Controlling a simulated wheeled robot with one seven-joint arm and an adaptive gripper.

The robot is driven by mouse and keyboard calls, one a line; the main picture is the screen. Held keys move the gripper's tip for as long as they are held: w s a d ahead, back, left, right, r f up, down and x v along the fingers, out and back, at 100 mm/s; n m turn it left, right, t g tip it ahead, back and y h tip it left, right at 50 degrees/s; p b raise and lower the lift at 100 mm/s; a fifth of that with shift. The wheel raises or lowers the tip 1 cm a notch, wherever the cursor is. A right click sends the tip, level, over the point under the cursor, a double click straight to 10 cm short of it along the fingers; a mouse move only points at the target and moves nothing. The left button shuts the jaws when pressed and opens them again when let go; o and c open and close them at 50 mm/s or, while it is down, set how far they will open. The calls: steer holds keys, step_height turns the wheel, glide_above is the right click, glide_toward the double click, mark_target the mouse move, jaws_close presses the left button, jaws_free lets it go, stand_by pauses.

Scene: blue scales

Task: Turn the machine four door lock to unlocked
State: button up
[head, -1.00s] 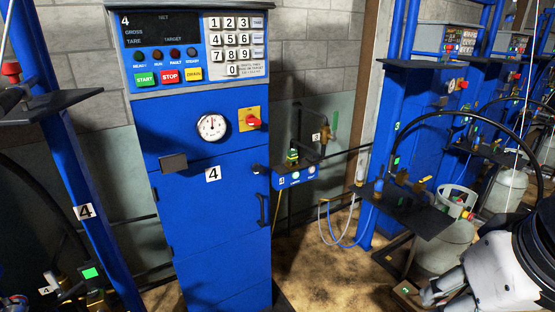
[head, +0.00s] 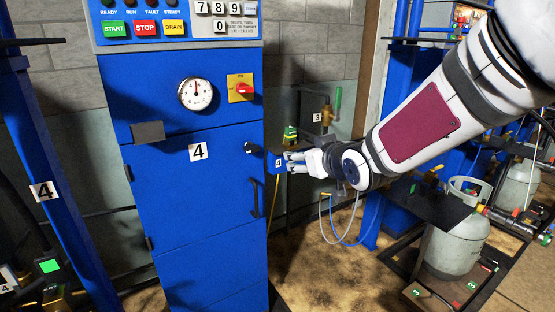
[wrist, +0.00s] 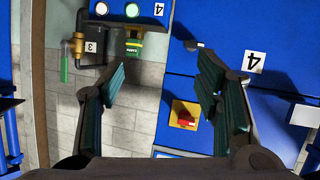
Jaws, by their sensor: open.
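The machine four door lock (head: 250,148) is a small dark knob at the right edge of the blue cabinet door (head: 200,200). In the wrist view, which is turned over, the lock (wrist: 193,45) is a round metallic piece at the upper middle. My gripper (head: 286,162) is just right of the lock in the head view, apart from it. In the wrist view my gripper (wrist: 160,65) has its dark ribbed fingers spread with nothing between them. The lock lies near the tip of the right-hand finger there. Its exact turn position is too small to tell.
A black door handle (head: 254,197) is below the lock. A red knob on a yellow plate (head: 240,88) and a gauge (head: 195,93) are above. A small blue box with lights and a green-topped part (head: 291,134) stands behind my gripper. A gas cylinder (head: 455,240) is at right.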

mark_target(254, 150)
steer(key=w+a+f+n+t+y+b, duration=0.1)
steer(key=w+a+f+t+y+b, duration=0.1)
steer(key=w+a+f+y+b, duration=0.35)
steer(key=x, duration=1)
steer(key=a+x, duration=0.1)
steer(key=x, duration=0.5)
steer(key=shift+s+f, duration=0.15)
steer(key=shift+s, duration=0.15)
steer(key=c, duration=1.2)
